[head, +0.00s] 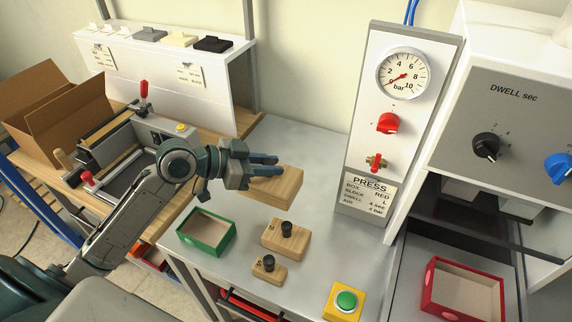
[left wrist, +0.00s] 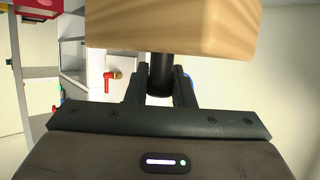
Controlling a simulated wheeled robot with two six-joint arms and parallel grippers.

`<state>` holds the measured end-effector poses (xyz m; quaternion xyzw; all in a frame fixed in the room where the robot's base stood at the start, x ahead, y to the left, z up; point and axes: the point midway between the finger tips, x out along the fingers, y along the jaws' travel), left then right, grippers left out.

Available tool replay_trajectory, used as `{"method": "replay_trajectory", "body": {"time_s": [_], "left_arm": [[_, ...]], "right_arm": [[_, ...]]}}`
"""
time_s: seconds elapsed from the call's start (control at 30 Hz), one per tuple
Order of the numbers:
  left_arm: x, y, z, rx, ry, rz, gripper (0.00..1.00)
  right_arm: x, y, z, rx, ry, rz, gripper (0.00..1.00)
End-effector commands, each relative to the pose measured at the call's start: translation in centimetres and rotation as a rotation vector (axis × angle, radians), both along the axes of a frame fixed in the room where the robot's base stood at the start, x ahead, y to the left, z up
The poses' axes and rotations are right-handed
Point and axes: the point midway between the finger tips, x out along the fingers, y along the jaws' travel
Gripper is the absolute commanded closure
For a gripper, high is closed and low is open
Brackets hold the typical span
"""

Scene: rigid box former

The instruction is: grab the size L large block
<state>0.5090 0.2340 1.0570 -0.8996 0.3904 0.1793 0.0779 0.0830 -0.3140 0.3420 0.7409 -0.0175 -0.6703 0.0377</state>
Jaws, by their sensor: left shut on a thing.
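The large wooden block (head: 283,189) is at the back of the grey bench, the largest of the three blocks. My left gripper (head: 268,164) is over it, shut on its black knob. In the left wrist view, the block (left wrist: 170,30) fills the top and the knob (left wrist: 160,75) is between the fingers of the gripper (left wrist: 158,88). I cannot tell whether the block touches the bench. A medium block (head: 275,243) and a small block (head: 263,277), both with black knobs, stand nearer. My right gripper is out of view.
A green open box (head: 207,249) stands left of the smaller blocks. A yellow-based green button (head: 346,301) is at the front. The press panel (head: 364,186) rises to the right, with a red box (head: 430,290) beyond. A cardboard box (head: 62,112) is at far left.

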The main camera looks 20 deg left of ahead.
Motion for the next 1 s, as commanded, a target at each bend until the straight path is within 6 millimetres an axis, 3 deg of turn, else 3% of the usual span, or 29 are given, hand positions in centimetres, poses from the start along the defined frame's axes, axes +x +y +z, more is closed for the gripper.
{"method": "replay_trajectory", "body": {"time_s": [0.6, 1.0], "left_arm": [[-4.1, 4.2, -0.1, 0.007, 0.004, -0.004, 1.00], [-5.5, 5.8, 0.1, 0.001, 0.004, -0.006, 1.00]], "right_arm": [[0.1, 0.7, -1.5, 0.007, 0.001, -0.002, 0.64], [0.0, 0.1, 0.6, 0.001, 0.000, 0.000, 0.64]]}}
